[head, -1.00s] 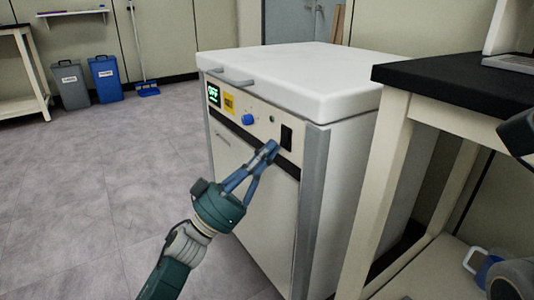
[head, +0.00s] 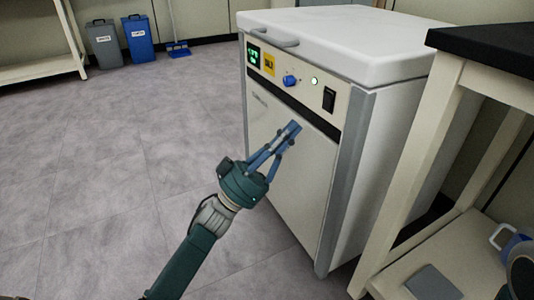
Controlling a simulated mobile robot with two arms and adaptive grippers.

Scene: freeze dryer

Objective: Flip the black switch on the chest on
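The white chest (head: 385,49) stands right of centre with its lid closed. The black switch (head: 329,99) is a rocker at the right end of its front panel. The display (head: 254,55) at the panel's left end shows small green characters. My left gripper (head: 292,131) has its blue fingers together, empty, in front of the chest door. It is below and left of the switch and appears apart from it.
A blue knob (head: 290,81) and a yellow label (head: 269,64) are on the panel. A table with a black top (head: 485,58) stands close on the right, with a flat grey item (head: 433,285) on its lower shelf. Bins stand at back left. The floor at left is clear.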

